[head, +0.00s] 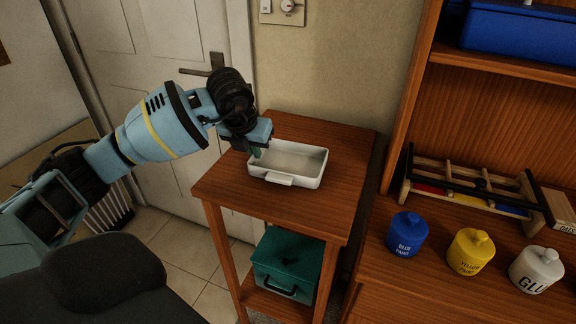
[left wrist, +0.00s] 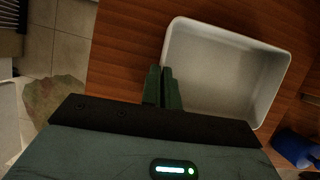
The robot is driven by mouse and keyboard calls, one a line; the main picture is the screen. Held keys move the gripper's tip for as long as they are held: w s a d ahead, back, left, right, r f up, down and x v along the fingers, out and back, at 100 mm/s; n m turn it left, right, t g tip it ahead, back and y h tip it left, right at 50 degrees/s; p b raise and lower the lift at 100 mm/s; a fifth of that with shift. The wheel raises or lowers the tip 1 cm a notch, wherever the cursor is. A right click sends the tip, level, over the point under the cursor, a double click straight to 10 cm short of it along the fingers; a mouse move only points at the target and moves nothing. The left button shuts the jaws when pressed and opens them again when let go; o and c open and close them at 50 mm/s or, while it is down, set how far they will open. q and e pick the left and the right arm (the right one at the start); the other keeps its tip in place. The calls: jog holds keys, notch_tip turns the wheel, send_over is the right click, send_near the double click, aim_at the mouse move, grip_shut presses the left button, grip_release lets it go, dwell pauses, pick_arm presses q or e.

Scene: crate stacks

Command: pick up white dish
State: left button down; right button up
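The white dish (head: 310,178) is a shallow rectangular tray with a handle on its front side. It sits level on the small wooden table and looks empty. In the left wrist view the dish (left wrist: 225,75) fills the upper right. My left gripper (head: 258,152) is at the dish's left rim. In the left wrist view its green fingers (left wrist: 163,80) are close together, one on each side of the left wall, and look shut on it. The fingertips are partly hidden by the gripper body in the head view. My right gripper is not in view.
The small table (head: 230,190) has a green box (head: 287,262) on its lower shelf. Right of it, a shelf unit holds a blue paint jar (head: 407,233), a yellow jar (head: 470,250), a white glue jar (head: 536,268) and a wooden carrier (head: 470,185). A wall and door stand behind.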

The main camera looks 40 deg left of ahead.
pick_arm(q)
jog(key=shift+r, duration=0.1)
dwell(0.3)
jog(key=shift+r, duration=0.6)
notch_tip(320, 180, up, 2)
jog(key=shift+r, duration=0.1)
jog(key=s+a+b, duration=0.1)
jog(key=s, duration=0.3)
jog(key=s+a+b, duration=0.1)
jog(key=s, duration=0.4)
jog(key=s+a+r+b, duration=0.1)
jog(key=s, duration=0.3)
jog(key=shift+s+a, duration=0.1)
jog(key=shift+s, duration=0.05)
jog(key=shift+s+a+r+b, duration=0.15)
jog(key=shift+s+b, duration=0.2)
jog(key=shift+s, duration=0.2)
jog(key=shift+s+a+r+b, duration=0.1)
jog(key=shift+s+b, duration=0.25)
jog(key=shift+s, duration=0.2)
